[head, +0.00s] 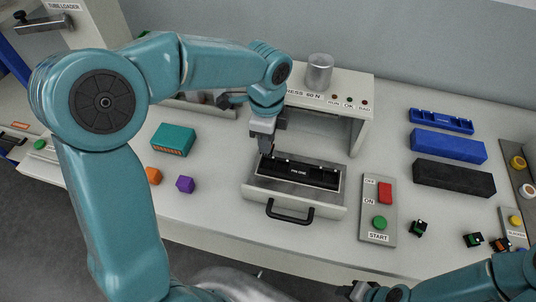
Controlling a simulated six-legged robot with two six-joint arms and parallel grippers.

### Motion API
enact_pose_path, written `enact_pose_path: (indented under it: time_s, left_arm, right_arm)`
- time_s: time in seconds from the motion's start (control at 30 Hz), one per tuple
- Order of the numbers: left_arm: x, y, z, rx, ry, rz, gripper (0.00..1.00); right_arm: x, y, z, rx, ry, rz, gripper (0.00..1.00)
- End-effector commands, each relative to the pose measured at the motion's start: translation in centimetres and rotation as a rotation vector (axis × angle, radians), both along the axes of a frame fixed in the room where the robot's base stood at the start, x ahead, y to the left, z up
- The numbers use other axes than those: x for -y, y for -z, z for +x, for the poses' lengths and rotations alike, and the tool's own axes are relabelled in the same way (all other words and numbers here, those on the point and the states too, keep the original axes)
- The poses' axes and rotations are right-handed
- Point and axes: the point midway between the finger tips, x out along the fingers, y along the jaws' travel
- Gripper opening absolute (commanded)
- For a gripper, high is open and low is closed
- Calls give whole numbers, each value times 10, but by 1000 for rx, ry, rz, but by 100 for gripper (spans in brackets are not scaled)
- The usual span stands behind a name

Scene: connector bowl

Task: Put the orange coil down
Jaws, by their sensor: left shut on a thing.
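My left gripper (266,151) points down over the back left part of the black fixture in the press drawer. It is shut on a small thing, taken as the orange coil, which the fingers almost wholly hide. I cannot tell whether that thing touches the fixture. The black fixture (312,174) lies in the pulled-out grey drawer (328,208), which has a black handle. My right gripper (358,291) shows only in part at the bottom edge, and its jaws cannot be made out.
An orange block (153,176), a purple block (185,184) and a teal box (173,140) stand left of the drawer. A switch panel (378,208) is to its right. Blue bins (448,146), a black block (453,178) and small dark parts (418,228) lie farther right. The press (335,101) stands behind.

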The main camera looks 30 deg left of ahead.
Motion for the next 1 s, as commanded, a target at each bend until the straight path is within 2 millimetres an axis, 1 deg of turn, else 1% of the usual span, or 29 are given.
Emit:
enact_pose_path:
  time_s: [0.03, 0.1, 0.27, 0.4, 0.47, 0.53, 0.77, 0.9, 0.93, 0.97, 1.0]
  left_arm:
    - [0, 11, 0, -4, 1, 0, 0]
    - [0, 21, 0, -2, 0, -1, 0]
    - [0, 35, 2, -2, 1, -1, 0]
    - [1, 59, 3, -3, 0, 0, 0]
    - [1, 67, 3, -3, 1, 0, 0]
    - [0, 71, 4, -1, 1, 0, 0]
    - [1, 71, 4, 1, 1, 0, 0]
    - [1, 76, 4, 1, 1, 0, 0]
    - [1, 74, 4, 1, 1, -1, 34]
    - [1, 74, 4, 1, 1, -1, 44]
    - [1, 74, 4, 1, 1, -1, 50]
  right_arm:
    - [0, 0, 0, 0, 0, 0, 43]
    - [0, 0, 0, 0, 0, 0, 43]
    - [0, 0, 0, 0, 0, 0, 43]
    - [0, 0, 0, 0, 0, 0, 43]
    - [0, 0, 0, 0, 0, 0, 43]
    - [0, 0, 0, 0, 0, 0, 43]
    - [0, 0, 0, 0, 0, 0, 43]
    - [0, 4, 0, 0, 0, 0, 43]
    - [0, 2, 0, 0, 0, 0, 43]
    - [0, 2, 0, 0, 0, 0, 43]
    - [0, 2, 0, 0, 0, 0, 43]
